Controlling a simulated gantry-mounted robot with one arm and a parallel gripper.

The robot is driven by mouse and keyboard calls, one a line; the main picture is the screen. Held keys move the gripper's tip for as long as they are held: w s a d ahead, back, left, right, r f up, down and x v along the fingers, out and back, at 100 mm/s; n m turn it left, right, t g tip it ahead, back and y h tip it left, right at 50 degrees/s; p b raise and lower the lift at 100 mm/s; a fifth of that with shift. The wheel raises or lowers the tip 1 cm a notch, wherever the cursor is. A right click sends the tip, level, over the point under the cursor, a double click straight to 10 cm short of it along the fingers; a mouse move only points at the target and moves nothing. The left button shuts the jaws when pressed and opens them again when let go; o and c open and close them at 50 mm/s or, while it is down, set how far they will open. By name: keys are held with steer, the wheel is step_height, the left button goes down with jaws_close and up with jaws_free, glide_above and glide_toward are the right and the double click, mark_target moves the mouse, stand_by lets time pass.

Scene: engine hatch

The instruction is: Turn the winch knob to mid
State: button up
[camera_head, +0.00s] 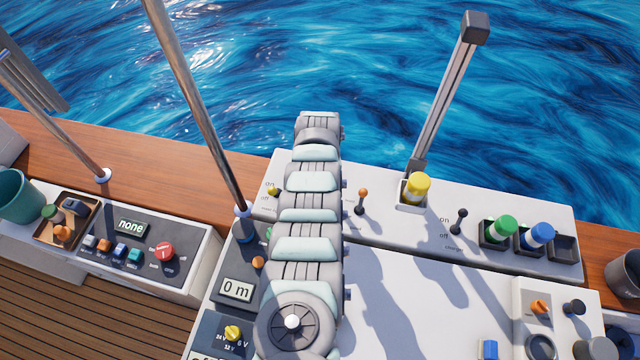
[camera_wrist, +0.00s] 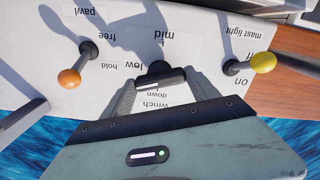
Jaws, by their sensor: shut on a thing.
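The winch knob (camera_wrist: 158,69) is dark and sits on the white panel (camera_wrist: 62,100), among upside-down labels reading "mid", "low", "winch" and "down" in the wrist view. My gripper (camera_wrist: 160,84) is over the panel with one finger on each side of the knob, shut on it. A dark grey bar with a pale edge lies between the fingers. The fingers cover part of the knob, so I cannot tell exactly which label it points to. In the head view my arm hides the knob and the gripper.
An orange-tipped lever (camera_wrist: 75,72) by "free/hold" and a yellow-tipped lever (camera_wrist: 258,63) by "mast light" flank my gripper. In the head view, a yellow-capped item (camera_head: 417,186), green (camera_head: 502,229) and blue (camera_head: 540,234) ones, and a tall post (camera_head: 444,95) stand right of my arm.

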steer(key=m, duration=0.5)
steer(key=shift+m+b, duration=0.3)
steer(key=shift+b, duration=0.05)
steer(key=m+b, duration=0.1)
steer(key=m, duration=0.4)
steer(key=shift+a+f+m+b, duration=0.1)
steer(key=shift+m+b, duration=0.2)
steer(key=shift+b, duration=0.1)
steer(key=m+b, duration=0.2)
steer(key=m, duration=0.3)
steer(key=m+b, duration=0.2)
steer(key=m, duration=0.3)
steer(key=shift+m, duration=0.4)
steer(key=o, duration=1.4)
steer(key=shift+c, duration=0.2)
